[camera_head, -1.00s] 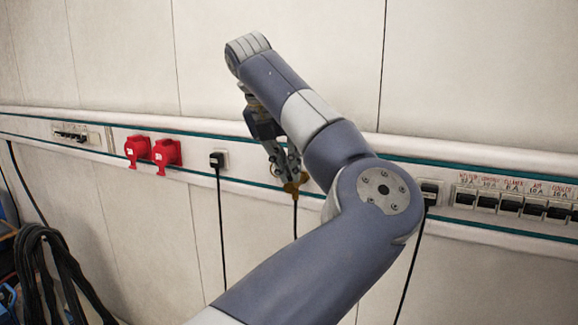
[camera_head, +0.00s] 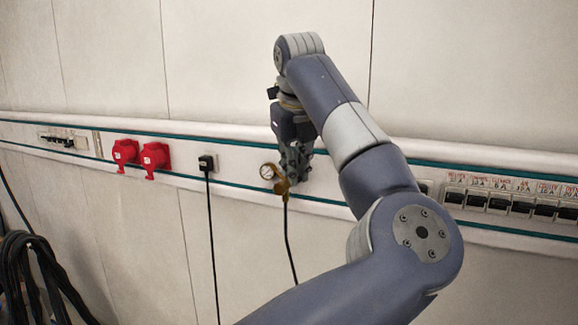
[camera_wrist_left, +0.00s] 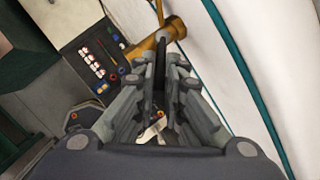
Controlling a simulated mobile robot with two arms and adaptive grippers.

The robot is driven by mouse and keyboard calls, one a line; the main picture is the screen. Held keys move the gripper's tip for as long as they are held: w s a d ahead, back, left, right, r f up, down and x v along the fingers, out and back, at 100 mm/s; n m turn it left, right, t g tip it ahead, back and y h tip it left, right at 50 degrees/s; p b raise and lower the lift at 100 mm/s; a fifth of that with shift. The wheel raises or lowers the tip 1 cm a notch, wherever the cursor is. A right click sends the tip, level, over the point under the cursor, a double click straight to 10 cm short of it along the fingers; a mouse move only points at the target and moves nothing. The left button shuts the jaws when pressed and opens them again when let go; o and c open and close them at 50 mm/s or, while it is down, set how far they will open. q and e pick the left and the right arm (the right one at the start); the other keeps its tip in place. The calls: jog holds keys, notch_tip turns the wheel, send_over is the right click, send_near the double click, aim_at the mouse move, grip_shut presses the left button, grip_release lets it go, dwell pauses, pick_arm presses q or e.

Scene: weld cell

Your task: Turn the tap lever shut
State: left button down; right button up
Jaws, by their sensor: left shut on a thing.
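The brass tap (camera_head: 281,187) sits on the wall rail, with a small round gauge (camera_head: 267,171) at its left and a dark hose below it. In the left wrist view the brass body (camera_wrist_left: 172,29) lies just beyond my fingertips. My left gripper (camera_head: 293,165) points down at the tap from above. It also shows in the left wrist view (camera_wrist_left: 160,72), shut on a narrow dark piece that appears to be the tap lever (camera_wrist_left: 160,48). The fingers hide most of the lever, so its exact angle cannot be told. My right gripper is not in view.
Two red sockets (camera_head: 155,158) and a black plug (camera_head: 206,162) with a hanging cable are left of the tap. A row of labelled breakers (camera_head: 497,200) is at the right. Coiled black cables (camera_head: 28,270) hang at lower left. The wall above the rail is clear.

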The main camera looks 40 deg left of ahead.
pick_arm(q)
jog(key=shift+w+d+n+g+y+p, duration=0.1)
jog(key=shift+w+n+g+y+p, duration=0.3)
jog(key=shift+n, duration=0.95)
jog(key=shift+w+d+n+g+y+p, duration=0.15)
jog(key=shift+w+n+g, duration=0.5)
jog(key=shift+n, duration=0.65)
jog(key=shift+w+n+g+y+p, duration=0.1)
jog(key=shift+w+n+g+y, duration=0.3)
jog(key=shift+n, duration=0.95)
jog(key=shift+w, duration=0.25)
jog(key=c, duration=1.7)
grip_release()
jog(key=v, duration=1.2)
jog(key=shift+w+a, duration=0.1)
jog(key=shift+a, duration=0.1)
